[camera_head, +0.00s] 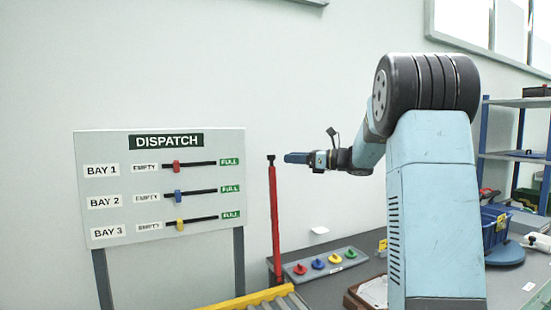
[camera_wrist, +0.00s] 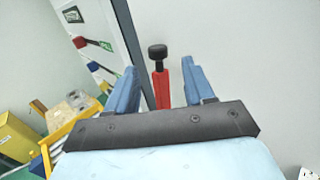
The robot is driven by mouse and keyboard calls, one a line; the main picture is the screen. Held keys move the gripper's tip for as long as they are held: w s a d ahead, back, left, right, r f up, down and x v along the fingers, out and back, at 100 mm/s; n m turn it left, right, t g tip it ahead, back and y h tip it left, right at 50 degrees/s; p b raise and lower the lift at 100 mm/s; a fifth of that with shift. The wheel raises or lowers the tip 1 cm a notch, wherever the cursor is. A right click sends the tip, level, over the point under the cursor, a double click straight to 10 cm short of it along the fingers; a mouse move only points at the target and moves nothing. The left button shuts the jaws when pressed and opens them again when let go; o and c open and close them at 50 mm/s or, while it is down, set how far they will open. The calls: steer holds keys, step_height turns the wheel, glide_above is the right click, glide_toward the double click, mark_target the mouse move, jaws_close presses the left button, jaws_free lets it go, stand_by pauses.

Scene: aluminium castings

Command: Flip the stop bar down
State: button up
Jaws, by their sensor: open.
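The stop bar (camera_head: 274,220) is a red upright bar with a black knob on top, standing at the end of a yellow roller conveyor. It points straight up. My gripper (camera_head: 286,158) is just right of the bar's top in the head view, at about the height of the knob. In the wrist view the red bar (camera_wrist: 160,86) and its black knob show beyond and between the two blue fingers of my gripper (camera_wrist: 162,80). The fingers are open with nothing between them that I can see gripped. Whether the bar is within their reach is hard to tell.
A dispatch board (camera_head: 160,185) with three coloured sliders stands left of the bar. The yellow-edged conveyor (camera_head: 250,298) runs below. A grey panel with several coloured knobs (camera_head: 325,264) lies on the bench right of the bar. A blue bin (camera_head: 494,230) is farther right.

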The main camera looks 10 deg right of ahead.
mark_target(271, 156)
steer(key=x, duration=0.8)
steer(key=shift+w+a, duration=0.15)
steer(key=shift+a, duration=0.1)
steer(key=shift+d, duration=0.1)
jaws_close()
